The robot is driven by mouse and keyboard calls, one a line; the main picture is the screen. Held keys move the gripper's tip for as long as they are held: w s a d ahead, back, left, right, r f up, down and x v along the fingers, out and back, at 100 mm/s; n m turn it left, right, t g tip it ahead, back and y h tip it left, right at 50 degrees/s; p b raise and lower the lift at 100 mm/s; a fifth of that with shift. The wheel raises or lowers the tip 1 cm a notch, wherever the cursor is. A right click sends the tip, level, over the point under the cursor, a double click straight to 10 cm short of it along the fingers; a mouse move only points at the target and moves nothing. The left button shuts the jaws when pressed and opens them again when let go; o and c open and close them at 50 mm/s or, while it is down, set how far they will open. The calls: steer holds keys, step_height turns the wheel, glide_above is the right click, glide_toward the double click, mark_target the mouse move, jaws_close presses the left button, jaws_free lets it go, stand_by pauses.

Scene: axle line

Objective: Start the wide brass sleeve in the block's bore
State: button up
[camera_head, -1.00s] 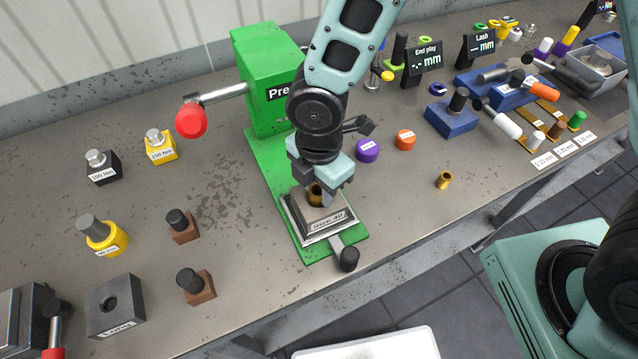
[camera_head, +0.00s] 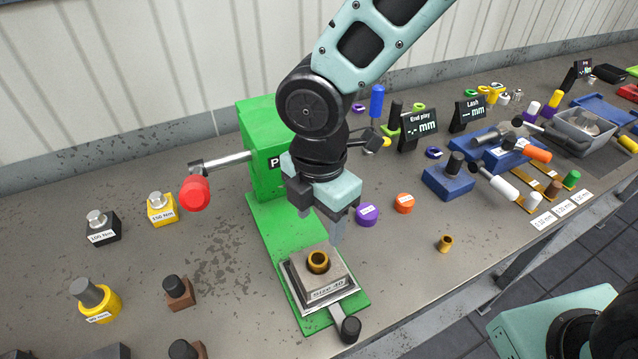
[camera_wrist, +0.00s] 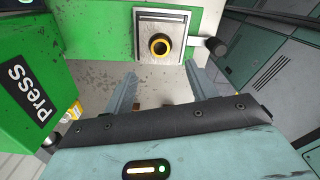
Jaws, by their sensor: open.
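The wide brass sleeve (camera_head: 318,261) stands upright in the bore of the grey block (camera_head: 327,292), labelled "Size 40", on the green press base. Its brass rim shows above the block's top; how deep it sits I cannot tell. The wrist view shows the sleeve (camera_wrist: 160,45) as a brass ring around a dark hole, near the middle of the block (camera_wrist: 181,22). My gripper (camera_head: 322,222) is open and empty above and behind the block, apart from the sleeve. Its two fingers (camera_wrist: 158,92) are spread in the wrist view.
The green press (camera_head: 262,140) with a red-knobbed lever (camera_head: 195,192) stands behind and left of the block. A smaller brass sleeve (camera_head: 445,243) stands on the bench at right. Purple (camera_head: 367,215) and orange (camera_head: 403,203) rings lie right of my gripper.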

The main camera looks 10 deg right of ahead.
step_height(320, 180, up, 7)
stand_by(0.3)
steer(key=shift+f, duration=0.1)
